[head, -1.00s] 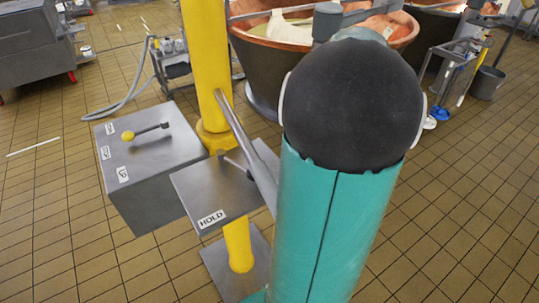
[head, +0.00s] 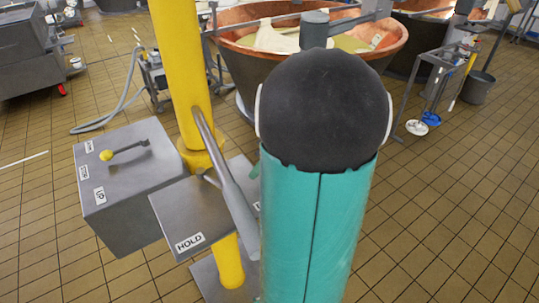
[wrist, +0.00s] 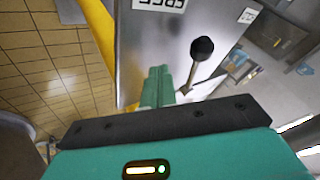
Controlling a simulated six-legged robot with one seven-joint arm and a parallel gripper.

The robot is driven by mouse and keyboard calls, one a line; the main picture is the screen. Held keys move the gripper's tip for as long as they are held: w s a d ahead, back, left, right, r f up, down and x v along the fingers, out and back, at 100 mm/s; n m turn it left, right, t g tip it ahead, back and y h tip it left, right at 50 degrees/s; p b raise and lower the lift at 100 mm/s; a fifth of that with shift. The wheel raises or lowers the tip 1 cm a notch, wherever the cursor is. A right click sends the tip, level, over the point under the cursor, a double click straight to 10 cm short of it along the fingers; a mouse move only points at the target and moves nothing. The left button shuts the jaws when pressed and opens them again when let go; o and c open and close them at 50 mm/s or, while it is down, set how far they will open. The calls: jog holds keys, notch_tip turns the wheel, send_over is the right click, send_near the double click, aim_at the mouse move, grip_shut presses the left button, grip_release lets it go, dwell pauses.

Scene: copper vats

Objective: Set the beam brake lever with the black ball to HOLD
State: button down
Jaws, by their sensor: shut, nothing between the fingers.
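The beam brake lever shows in the wrist view as a metal rod with a black ball (wrist: 202,48) standing over a grey plate (wrist: 155,40). My gripper (wrist: 158,78) is shut and empty, its teal fingers left of the lever rod; I cannot tell whether they touch it. One label (wrist: 158,4) at the top edge appears to read FREE; another (wrist: 249,14) is at upper right. In the head view the plate (head: 190,212) carries a HOLD label (head: 190,242) at its front corner. A short piece of rod shows there, but the black ball is hidden.
A yellow column (head: 185,80) stands behind the plate, with a grey bar (head: 222,165) slanting down in front of it. A grey box (head: 125,190) with a yellow-ball lever (head: 107,155) stands at left. A copper vat (head: 240,70) is behind; tiled floor is open at right.

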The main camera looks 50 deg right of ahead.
jog(key=shift+a+f, duration=0.15)
jog(key=shift+a, duration=0.95)
jog(key=shift+a+f, duration=0.1)
jog(key=shift+a, duration=1)
jog(key=shift+a, duration=0.15)
